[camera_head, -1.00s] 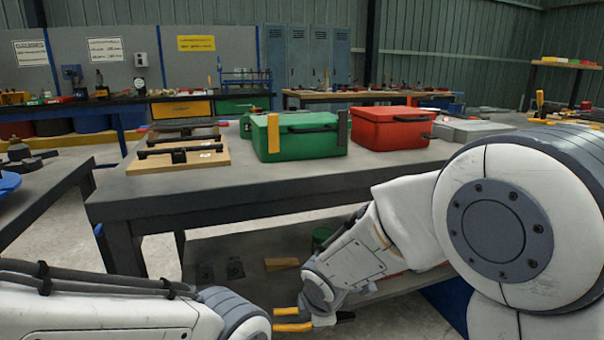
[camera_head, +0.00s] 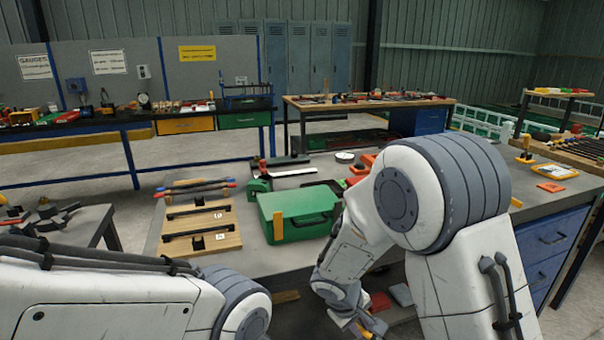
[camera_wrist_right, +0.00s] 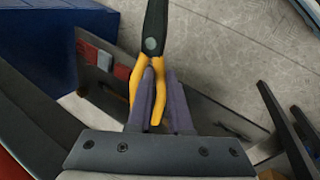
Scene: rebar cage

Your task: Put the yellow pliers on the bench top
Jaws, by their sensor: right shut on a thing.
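The yellow pliers (camera_wrist_right: 156,45) show in the right wrist view, with dark jaws pointing up the picture and yellow handles. My right gripper (camera_wrist_right: 160,85) is shut on them by the handles. In the head view, my right gripper (camera_head: 358,328) is low in the picture, in front of the bench, with yellow bits of the pliers (camera_head: 375,326) beside it. The grey bench top (camera_head: 285,260) lies beyond and above the gripper, partly hidden by my right arm. My left arm enters from the left, but its gripper is out of frame.
A green case (camera_head: 300,212) stands near the bench's front edge. Left of it is a wooden board with black bars (camera_head: 202,228). More tools lie farther back. A bare strip lies in front of the case. A lower shelf shows under the bench.

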